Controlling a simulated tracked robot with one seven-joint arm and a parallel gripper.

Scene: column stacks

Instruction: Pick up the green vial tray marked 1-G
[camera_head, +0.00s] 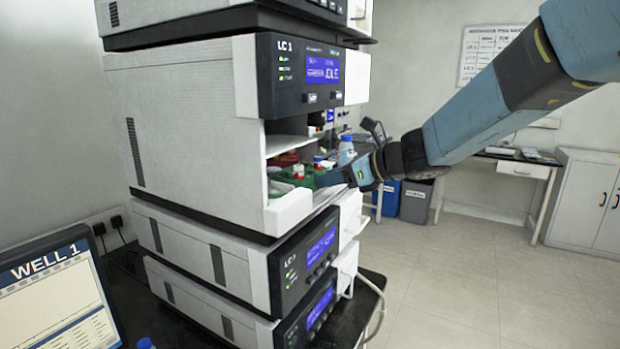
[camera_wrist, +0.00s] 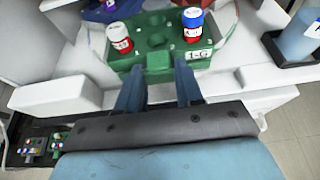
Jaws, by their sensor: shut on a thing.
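The green vial tray (camera_wrist: 155,38) marked 1-G shows in the wrist view, with its white 1-G label (camera_wrist: 198,55) on the near right edge. It holds a red vial with a white cap (camera_wrist: 119,38) at the left and a red vial with a blue cap (camera_wrist: 193,24) at the right. My gripper (camera_wrist: 160,72) is shut on the near edge of the tray, left of the label. In the head view the green tray (camera_head: 291,178) sits inside the open bay of the LC 1 unit, and my gripper (camera_head: 333,178) reaches in from the right.
The LC 1 unit (camera_head: 185,120) is stacked with others above and below, leaving a narrow bay with white walls. A red tray (camera_head: 283,159) lies behind the green one. A blue-capped bottle (camera_head: 346,150) stands near the bay's right side. A monitor (camera_head: 60,295) is at lower left.

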